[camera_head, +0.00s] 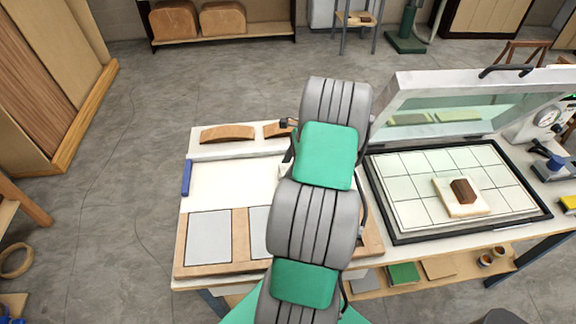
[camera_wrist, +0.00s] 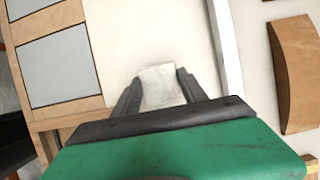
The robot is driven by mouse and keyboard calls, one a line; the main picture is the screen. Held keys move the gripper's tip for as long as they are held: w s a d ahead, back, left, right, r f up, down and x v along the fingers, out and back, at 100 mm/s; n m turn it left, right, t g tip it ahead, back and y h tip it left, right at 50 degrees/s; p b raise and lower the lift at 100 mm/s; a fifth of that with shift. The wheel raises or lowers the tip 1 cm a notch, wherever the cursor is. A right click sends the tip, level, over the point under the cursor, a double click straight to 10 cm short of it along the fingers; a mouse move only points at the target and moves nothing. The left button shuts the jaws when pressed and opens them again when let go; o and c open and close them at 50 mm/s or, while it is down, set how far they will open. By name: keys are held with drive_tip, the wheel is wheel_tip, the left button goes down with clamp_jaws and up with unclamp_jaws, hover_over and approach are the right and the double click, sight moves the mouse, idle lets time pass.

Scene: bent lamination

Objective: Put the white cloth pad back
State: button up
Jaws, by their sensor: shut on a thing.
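The white cloth pad (camera_wrist: 160,88) is between the two dark fingers of my gripper (camera_wrist: 161,74) in the wrist view. My gripper is shut on it, over or at a plain white area (camera_wrist: 135,30) of the worktable. I cannot tell whether the pad touches that surface. In the head view my arm hides the gripper and most of what lies under it.
Grey panels in a wooden frame (camera_head: 240,225) lie at the table's front left. A blue-handled tool (camera_head: 186,178) lies at its left edge. Curved wooden pieces (camera_head: 228,133) lie at the back. On the right, an open-lidded press (camera_head: 410,165) holds a pale slab (camera_head: 447,203) with a brown block (camera_head: 463,190).

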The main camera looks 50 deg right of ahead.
drive_tip(key=shift+f, duration=0.1)
drive_tip(key=o, duration=1.2)
